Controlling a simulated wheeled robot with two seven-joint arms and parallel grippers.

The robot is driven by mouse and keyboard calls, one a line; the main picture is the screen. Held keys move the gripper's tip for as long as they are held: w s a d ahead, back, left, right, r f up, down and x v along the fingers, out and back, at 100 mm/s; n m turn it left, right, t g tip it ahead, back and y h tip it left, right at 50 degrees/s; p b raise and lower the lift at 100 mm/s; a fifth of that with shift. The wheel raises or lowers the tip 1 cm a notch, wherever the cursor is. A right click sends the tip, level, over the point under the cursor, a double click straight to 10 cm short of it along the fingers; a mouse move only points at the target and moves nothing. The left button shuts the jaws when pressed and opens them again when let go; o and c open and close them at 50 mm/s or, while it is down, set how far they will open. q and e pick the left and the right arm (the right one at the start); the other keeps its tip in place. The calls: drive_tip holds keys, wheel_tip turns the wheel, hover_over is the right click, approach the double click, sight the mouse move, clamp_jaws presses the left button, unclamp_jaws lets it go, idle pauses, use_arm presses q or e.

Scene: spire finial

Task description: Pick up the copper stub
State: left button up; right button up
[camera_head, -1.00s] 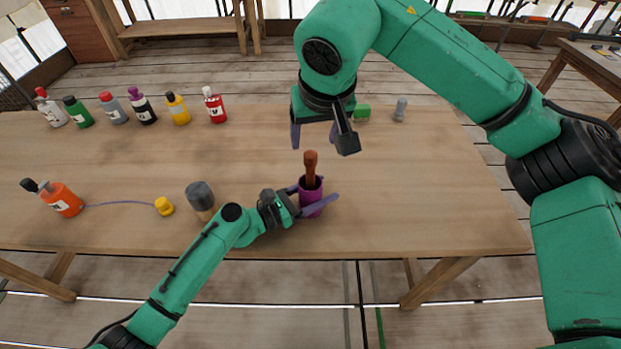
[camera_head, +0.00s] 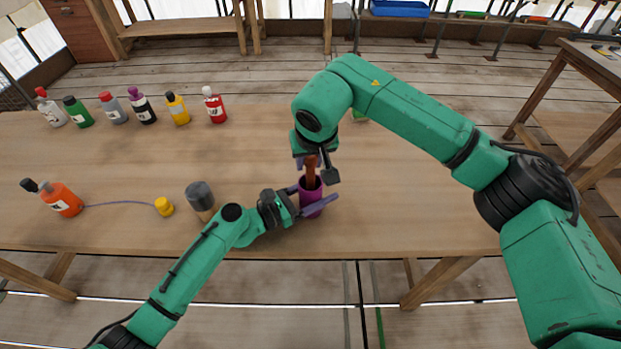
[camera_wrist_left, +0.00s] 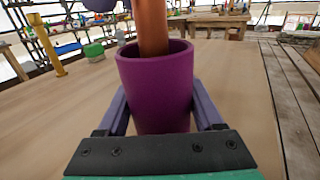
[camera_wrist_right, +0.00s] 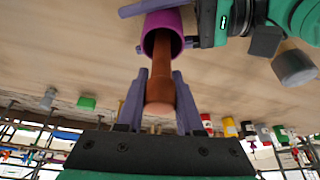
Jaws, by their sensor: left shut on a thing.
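The copper stub (camera_head: 311,170) stands upright in a purple cup (camera_head: 311,196) on the table, its upper part above the rim. It also shows in the left wrist view (camera_wrist_left: 152,28) and the right wrist view (camera_wrist_right: 161,85). My left gripper (camera_head: 318,202) is shut on the purple cup, one finger on each side of it (camera_wrist_left: 155,110). My right gripper (camera_head: 316,168) is above the cup at the stub's top end. In the right wrist view its fingers (camera_wrist_right: 158,100) are open, on either side of the stub with gaps showing.
A grey-capped cylinder (camera_head: 200,197) stands left of the cup. An orange bottle (camera_head: 62,200) and a yellow cap (camera_head: 164,206) lie further left. Several bottles (camera_head: 145,110) line the back left. A green block (camera_head: 360,115) is behind my right arm. The table's right part is bare.

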clamp_jaws()
drive_tip(key=shift+r, duration=0.15)
wheel_tip(320, 180, up, 10)
drive_tip(key=shift+f, duration=0.1)
use_arm(q)
drive_tip(key=o, duration=1.5)
